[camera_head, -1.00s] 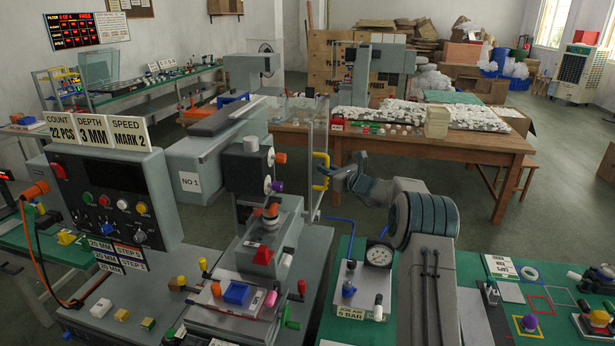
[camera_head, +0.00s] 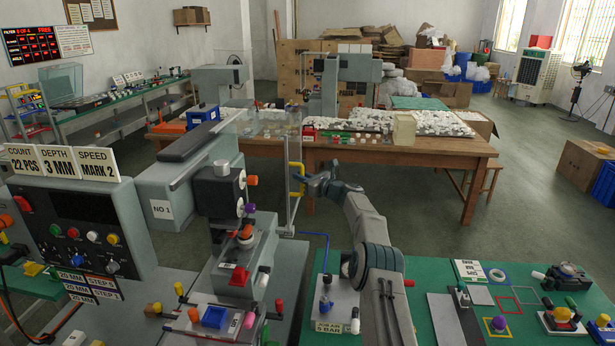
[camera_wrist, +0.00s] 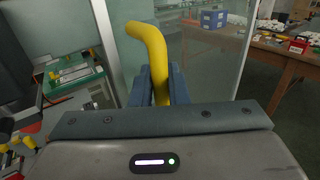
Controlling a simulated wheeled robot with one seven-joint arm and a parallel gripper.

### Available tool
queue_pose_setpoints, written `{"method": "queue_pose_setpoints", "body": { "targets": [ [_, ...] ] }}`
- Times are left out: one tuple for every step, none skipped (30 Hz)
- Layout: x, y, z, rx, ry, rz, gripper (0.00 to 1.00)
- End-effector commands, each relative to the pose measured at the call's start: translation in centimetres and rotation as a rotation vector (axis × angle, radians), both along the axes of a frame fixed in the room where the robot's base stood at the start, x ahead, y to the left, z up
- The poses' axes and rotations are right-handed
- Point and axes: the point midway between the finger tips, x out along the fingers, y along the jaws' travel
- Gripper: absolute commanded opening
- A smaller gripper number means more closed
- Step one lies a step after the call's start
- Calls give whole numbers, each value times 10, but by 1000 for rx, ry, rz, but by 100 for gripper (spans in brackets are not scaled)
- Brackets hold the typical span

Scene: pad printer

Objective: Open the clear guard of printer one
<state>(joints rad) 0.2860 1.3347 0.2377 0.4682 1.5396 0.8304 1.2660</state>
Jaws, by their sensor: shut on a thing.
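Printer one (camera_head: 175,186), a grey machine labelled NO 1, stands at the centre left in the head view. Its clear guard (camera_head: 282,143) is a see-through panel with pale edge strips on the printer's right side. The upright yellow handle (camera_head: 297,170) is on the guard; it also shows large in the wrist view (camera_wrist: 150,42). My gripper (camera_head: 310,184) reaches it from the right. In the wrist view my gripper (camera_wrist: 160,85) has its fingers on both sides of the handle's lower part, shut on it. The fingers partly hide the handle's lower end.
A control box (camera_head: 75,225) with knobs stands left of the printer. A green table (camera_head: 425,300) with a gauge and small fixtures lies at front right. A wooden table (camera_head: 430,150) with white parts is behind. Open floor lies at right.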

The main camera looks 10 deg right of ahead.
Motion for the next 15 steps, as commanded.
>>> {"method": "queue_pose_setpoints", "body": {
  "targets": [
    [1, 4, 4, 3, -5, 5, 0],
    [1, 5, 4, 3, -5, 5, 0],
    [1, 4, 4, 3, -5, 5, 0],
    [1, 4, 4, 3, -5, 5, 0],
    [1, 3, 4, 3, -5, 4, 0],
    [1, 3, 4, 2, -6, 3, 0],
    [1, 3, 4, 2, -6, 3, 0],
    [1, 3, 4, 1, -5, 3, 0],
    [1, 2, 4, 1, -5, 2, 0],
    [1, 2, 3, 1, -5, 2, 0],
    [1, 2, 3, 1, -5, 2, 0],
    [1, 2, 3, 1, -5, 2, 0],
    [1, 2, 3, 1, -5, 2, 0],
    [1, 2, 3, 1, -5, 2, 23],
    [1, 2, 3, 1, -5, 2, 32]
  ]
}}
